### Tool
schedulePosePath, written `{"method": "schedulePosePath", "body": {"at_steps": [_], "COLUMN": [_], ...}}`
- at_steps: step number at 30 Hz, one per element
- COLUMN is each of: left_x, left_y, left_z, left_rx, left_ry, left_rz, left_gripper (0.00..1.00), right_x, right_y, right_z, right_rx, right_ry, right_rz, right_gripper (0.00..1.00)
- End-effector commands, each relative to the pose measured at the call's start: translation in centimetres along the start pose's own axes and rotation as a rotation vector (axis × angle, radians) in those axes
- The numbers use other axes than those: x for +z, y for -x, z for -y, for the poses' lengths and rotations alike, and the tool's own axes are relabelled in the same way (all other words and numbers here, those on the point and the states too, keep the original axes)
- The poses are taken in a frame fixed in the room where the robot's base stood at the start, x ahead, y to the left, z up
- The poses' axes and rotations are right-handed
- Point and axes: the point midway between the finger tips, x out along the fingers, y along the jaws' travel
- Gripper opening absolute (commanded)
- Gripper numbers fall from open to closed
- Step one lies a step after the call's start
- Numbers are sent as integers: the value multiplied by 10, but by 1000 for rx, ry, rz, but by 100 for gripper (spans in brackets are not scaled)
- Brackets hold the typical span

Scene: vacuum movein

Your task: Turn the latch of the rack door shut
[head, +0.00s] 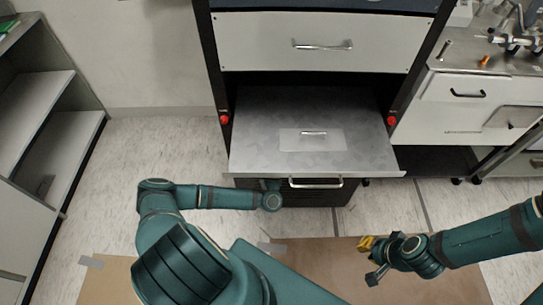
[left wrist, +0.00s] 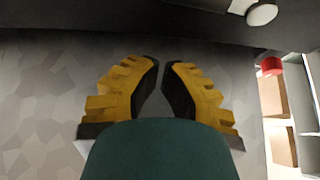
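A grey mottled panel (head: 260,110) of the rack juts out towards me in the head view; I cannot tell whether it is the door or a drawer. Red knobs (head: 224,119) (head: 391,121) sit on the black posts. No latch is clearly identifiable. My left arm reaches below the panel's front edge, its gripper hidden there. In the left wrist view my left gripper (left wrist: 160,65) has its yellow fingertips nearly together, nothing seen between them, in front of a mottled grey surface. My right gripper (head: 368,262) hangs low at the right, away from the rack; its opening is unclear.
A white drawer front (head: 270,42) with a bar handle is above the panel. Another bar handle (head: 315,183) shows at its front edge. White shelves (head: 40,130) stand at the left, a bench (head: 470,95) at the right. A white round knob (left wrist: 262,14) and a red part (left wrist: 270,66) show in the wrist view.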

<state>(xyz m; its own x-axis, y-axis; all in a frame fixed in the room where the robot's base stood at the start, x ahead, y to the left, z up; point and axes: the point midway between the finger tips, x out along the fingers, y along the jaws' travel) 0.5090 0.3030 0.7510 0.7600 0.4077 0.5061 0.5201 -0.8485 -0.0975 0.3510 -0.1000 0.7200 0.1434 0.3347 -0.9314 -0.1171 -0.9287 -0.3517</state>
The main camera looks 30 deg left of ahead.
Motion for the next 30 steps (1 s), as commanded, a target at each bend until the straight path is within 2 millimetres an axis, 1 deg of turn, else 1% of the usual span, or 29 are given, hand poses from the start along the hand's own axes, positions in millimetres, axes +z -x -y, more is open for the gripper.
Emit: {"method": "schedulePosePath", "body": {"at_steps": [1, 2, 3, 6, 12, 25, 30], "left_x": [0, 0, 9, 24, 37, 38, 38], "left_y": [-10, -15, -10, -4, 0, 0, 0], "left_z": [0, 0, 0, 0, 0, 0, 0], "left_rx": [-1, -1, -2, -1, -1, 2, 29], "left_ry": [0, 0, -1, -2, -1, -3, -47], "left_rz": [-2, -2, 2, 3, 1, 0, -2], "left_gripper": [0, 0, 0, 0, 0, 0, 0], "right_x": [0, 0, 0, -1, -2, -2, -2], "right_y": [-2, -2, -6, -11, -16, -15, -12], "right_z": [-1, -1, -2, -4, -6, -6, -5], "right_rx": [0, 0, 0, 0, 1, 1, 1], "right_ry": [0, 0, 0, 0, 1, 1, 1], "right_rz": [-1, -1, -2, -5, -8, -9, -7], "right_gripper": [18, 18, 18, 18, 18, 18, 18]}}
